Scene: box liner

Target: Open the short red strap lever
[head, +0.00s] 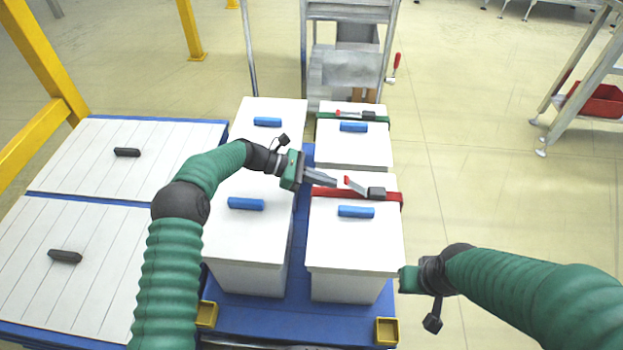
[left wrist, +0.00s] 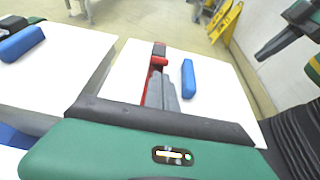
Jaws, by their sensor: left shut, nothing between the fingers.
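The red strap (head: 330,193) runs across the lid of the near right white box. Its short lever (head: 350,181), grey with a red end, sits left of the dark buckle (head: 376,193) and looks angled up from the strap. My left gripper (head: 334,182) is shut and empty, its fingertips just left of the lever's red end; contact is unclear. In the left wrist view the shut fingers (left wrist: 168,94) lie over the lid beside the red strap (left wrist: 152,96), with the dark buckle (left wrist: 159,48) beyond. My right gripper (head: 410,280) is right of the box; its fingers are hidden.
A green strap (head: 379,118) with another red lever crosses the far right box. White boxes with blue handles (head: 246,203) stand on a blue base (head: 240,313). Slatted lids (head: 60,235) lie at left, a metal rack (head: 345,70) behind.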

